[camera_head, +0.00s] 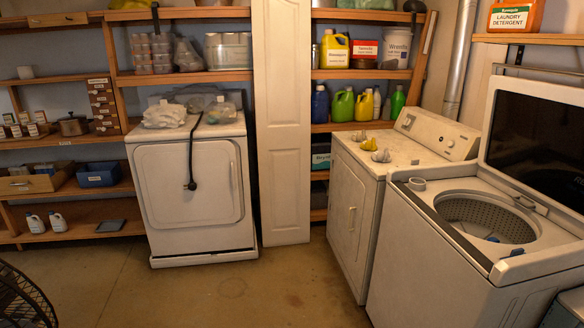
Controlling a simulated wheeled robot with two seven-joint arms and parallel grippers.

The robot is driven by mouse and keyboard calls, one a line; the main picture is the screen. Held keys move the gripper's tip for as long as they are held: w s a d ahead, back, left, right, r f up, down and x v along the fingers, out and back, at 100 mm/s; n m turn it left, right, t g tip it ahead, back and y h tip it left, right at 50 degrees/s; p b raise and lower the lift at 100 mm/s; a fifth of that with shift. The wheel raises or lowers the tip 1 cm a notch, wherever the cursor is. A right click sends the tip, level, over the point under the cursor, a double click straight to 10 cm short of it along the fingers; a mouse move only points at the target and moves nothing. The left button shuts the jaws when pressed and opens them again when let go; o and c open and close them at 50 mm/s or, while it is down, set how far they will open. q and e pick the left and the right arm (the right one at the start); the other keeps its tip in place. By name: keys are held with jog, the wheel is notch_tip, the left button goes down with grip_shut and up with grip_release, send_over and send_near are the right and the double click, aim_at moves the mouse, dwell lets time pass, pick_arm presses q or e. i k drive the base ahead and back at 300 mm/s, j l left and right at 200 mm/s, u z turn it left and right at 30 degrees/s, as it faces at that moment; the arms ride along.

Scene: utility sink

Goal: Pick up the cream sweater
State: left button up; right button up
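No cream sweater can be told for certain. A pale crumpled item (165,114), cloth or a bag, lies on top of the white dryer (190,185) at the back left. Whether it is a sweater is unclear. Small yellow (369,144) and grey (381,156) crumpled items lie on the middle white machine (355,200). The top-loading washer (440,262) at the right has its lid up, and some small blue bits show in and by its drum (487,217). Neither of my grippers is in view.
Wooden shelves with bottles, tins and boxes line the back wall. A white panel door (284,120) stands between the dryer and the right shelves. A dark wire-like round object (22,300) is at the lower left. The floor (215,295) in the middle is clear.

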aim_at(359, 137)
jog(key=i+j+z, duration=0.1)
jog(key=i, duration=1.7)
